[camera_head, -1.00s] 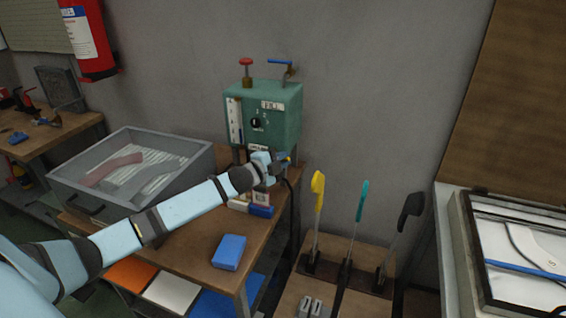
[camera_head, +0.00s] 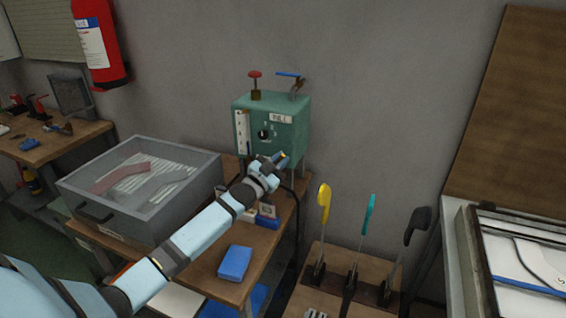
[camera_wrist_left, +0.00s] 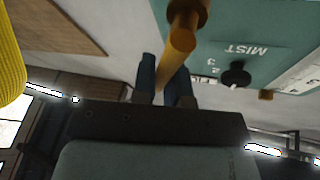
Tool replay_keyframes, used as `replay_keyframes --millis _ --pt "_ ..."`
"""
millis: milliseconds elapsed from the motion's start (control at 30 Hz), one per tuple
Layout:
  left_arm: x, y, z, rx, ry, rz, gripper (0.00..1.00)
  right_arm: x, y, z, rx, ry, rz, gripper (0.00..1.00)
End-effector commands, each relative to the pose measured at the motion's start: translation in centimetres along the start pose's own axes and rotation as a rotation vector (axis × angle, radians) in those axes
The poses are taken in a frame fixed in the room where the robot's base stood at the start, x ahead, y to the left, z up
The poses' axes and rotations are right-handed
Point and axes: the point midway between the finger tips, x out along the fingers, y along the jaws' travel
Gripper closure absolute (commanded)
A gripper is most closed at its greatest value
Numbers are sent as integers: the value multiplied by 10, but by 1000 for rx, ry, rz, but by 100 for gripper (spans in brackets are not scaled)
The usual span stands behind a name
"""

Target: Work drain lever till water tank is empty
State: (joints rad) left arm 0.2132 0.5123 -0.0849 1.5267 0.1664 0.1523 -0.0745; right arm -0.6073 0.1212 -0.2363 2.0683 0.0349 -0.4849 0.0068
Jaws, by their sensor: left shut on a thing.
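The green water tank (camera_head: 285,116) stands at the back of the wooden bench, with a pale level gauge (camera_head: 242,132) on its front; its level is too small to read. My left gripper (camera_head: 279,160) is at the tank's lower front. In the left wrist view, the yellow drain lever (camera_wrist_left: 178,58) comes down from a brass fitting (camera_wrist_left: 190,14) on the tank. The left gripper's dark fingers (camera_wrist_left: 165,80) are shut on its lower end. The dark dial (camera_wrist_left: 236,74) marked MIST is beside it. My right gripper is not in view.
A clear-lidded grey box (camera_head: 140,190) stands left of my arm. A blue block (camera_head: 235,262) lies on the bench. Yellow (camera_head: 323,200), teal (camera_head: 370,212) and black (camera_head: 415,228) upright handles stand to the right. A red knob (camera_head: 255,76) and blue-handled valve (camera_head: 291,76) top the tank.

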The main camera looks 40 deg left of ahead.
Motion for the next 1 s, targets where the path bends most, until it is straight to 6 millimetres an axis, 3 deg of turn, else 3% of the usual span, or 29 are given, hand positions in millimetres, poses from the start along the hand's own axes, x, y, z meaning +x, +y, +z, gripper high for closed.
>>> replay_keyframes --millis 733,767,833,1000 --pt "-1 -4 1 -77 15 -31 100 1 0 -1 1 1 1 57" --pt "-1 -4 1 -77 15 -31 80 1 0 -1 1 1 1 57" --pt "-1 -4 1 -77 15 -31 64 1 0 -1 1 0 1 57" --pt "-1 -4 0 -77 16 -31 62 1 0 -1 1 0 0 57"
